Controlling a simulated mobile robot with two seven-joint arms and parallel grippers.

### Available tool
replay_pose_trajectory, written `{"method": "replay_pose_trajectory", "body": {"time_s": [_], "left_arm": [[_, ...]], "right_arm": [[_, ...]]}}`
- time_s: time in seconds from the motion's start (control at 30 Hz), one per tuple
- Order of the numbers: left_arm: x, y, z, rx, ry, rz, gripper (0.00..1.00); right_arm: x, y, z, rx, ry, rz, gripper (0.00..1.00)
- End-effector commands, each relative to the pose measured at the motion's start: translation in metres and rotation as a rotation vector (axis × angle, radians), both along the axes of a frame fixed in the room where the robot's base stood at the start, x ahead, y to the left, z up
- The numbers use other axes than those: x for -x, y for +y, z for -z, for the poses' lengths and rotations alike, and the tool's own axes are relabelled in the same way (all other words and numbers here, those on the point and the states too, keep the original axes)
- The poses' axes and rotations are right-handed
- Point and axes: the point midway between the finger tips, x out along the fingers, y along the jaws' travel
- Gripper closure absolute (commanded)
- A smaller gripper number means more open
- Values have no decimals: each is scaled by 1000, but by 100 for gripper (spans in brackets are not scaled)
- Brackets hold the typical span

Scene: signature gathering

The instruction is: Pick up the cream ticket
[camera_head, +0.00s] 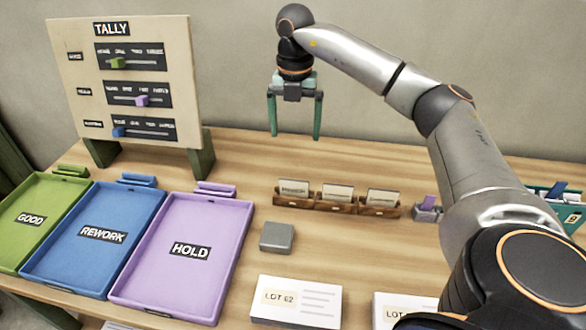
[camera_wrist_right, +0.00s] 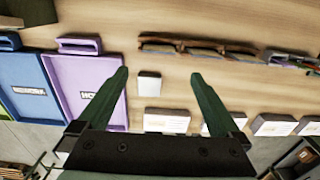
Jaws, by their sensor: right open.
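No separate ticket clearly shows as cream, and I cannot tell which paper it is. Pale cards stand upright in three small wooden holders at mid-table: a left card (camera_head: 293,187), a middle card (camera_head: 338,192) and a right card (camera_head: 383,197). A paper stack marked LOT 62 (camera_head: 300,300) has a cream label and lies near the front. My right gripper (camera_head: 294,135) is open and empty, pointing down high above the back of the table. In the right wrist view, its spread fingers (camera_wrist_right: 160,73) frame a small grey block (camera_wrist_right: 149,82) far below. My left gripper is not in view.
Green GOOD (camera_head: 30,240), blue REWORK (camera_head: 70,262) and purple HOLD (camera_head: 165,277) trays fill the left side. The TALLY board (camera_head: 85,75) stands behind them. A teal box (camera_head: 570,212) is at the right. Bare wood surrounds the grey block.

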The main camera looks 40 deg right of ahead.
Motion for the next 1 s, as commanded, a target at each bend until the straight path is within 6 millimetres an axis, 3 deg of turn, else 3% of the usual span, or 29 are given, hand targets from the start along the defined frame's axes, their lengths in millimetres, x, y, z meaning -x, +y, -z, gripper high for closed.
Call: {"method": "replay_pose_trajectory", "body": {"time_s": [0.03, 0.23, 0.37, 0.63, 1.0], "left_arm": [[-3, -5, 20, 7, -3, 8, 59], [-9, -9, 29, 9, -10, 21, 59], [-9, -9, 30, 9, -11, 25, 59], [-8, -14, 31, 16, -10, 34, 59], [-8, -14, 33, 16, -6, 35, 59]], "right_arm": [[0, 1, 23, -1, -3, -2, 0], [0, 1, 41, -2, -4, -3, 0], [0, 1, 52, -1, -1, -3, 0], [1, 1, 98, -1, 1, -2, 0], [0, 2, 136, -1, 0, -3, 0]]}}
